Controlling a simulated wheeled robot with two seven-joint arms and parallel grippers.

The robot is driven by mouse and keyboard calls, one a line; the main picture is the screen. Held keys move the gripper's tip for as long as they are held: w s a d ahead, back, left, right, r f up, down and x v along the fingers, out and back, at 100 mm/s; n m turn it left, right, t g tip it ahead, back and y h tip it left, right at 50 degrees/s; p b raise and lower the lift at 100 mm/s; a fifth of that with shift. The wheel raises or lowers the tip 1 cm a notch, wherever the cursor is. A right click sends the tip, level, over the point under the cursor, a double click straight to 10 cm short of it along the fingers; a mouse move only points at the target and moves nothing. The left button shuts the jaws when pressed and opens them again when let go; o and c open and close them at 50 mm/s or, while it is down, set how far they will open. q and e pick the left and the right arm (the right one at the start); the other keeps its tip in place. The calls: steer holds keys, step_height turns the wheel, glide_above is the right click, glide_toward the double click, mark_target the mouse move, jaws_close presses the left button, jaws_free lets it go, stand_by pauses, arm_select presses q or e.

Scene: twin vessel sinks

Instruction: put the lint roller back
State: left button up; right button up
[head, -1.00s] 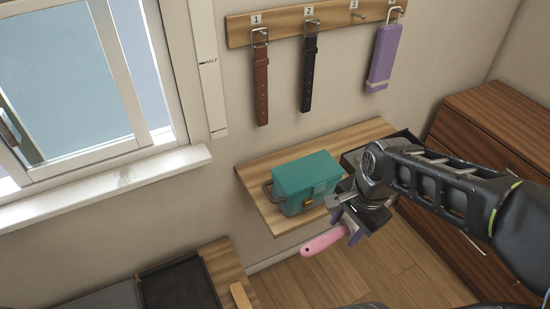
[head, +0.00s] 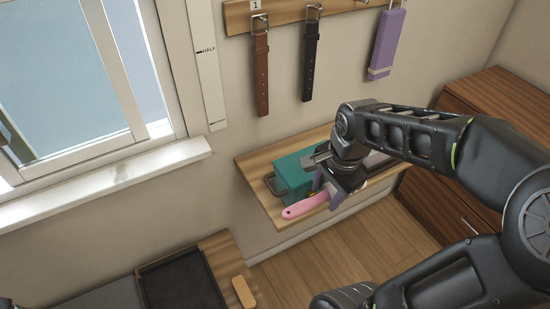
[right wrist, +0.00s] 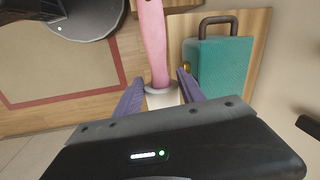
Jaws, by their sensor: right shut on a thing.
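The lint roller (head: 303,208) has a pink handle, which points left and toward me in the head view. My right gripper (head: 326,190) is shut on it. The right wrist view shows the pink handle of the lint roller (right wrist: 152,40) reaching away from between the purple fingers of my right gripper (right wrist: 160,95), with a pale part at its base. The roller head is mostly hidden by the gripper. The gripper is over the front of the wooden wall shelf (head: 250,169), in front of the teal box. My left gripper is not in view.
The teal box (head: 290,172) with a handle stands on the shelf, partly behind my gripper; it also shows in the right wrist view (right wrist: 222,68). Two belts and a purple item (head: 387,45) hang above. A black tray (head: 180,285) lies lower left. A wooden dresser (head: 500,110) stands right.

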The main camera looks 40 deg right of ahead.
steer(key=w, duration=0.5)
steer(key=w+d, duration=0.1)
steer(key=w, duration=0.4)
steer(key=w+p, duration=0.1)
steer(key=w, duration=0.4)
steer(key=shift+w+d, duration=0.15)
steer(key=shift+d, duration=0.2)
steer(key=w+d+p, duration=0.1)
steer(key=w+p, duration=0.2)
steer(key=w, duration=0.7)
steer(key=f+b, duration=0.1)
steer(key=f, duration=0.4)
steer(key=f+b, duration=0.1)
steer(key=f, duration=0.1)
steer(key=shift+w+d+f+b, duration=0.1)
steer(key=shift+w+f+b, duration=0.05)
steer(key=shift+w+b, duration=0.2)
steer(key=shift+f, duration=0.1)
steer(key=shift+s+f, duration=0.1)
steer(key=shift+f+b, duration=1.25)
steer(key=shift+f, duration=0.9)
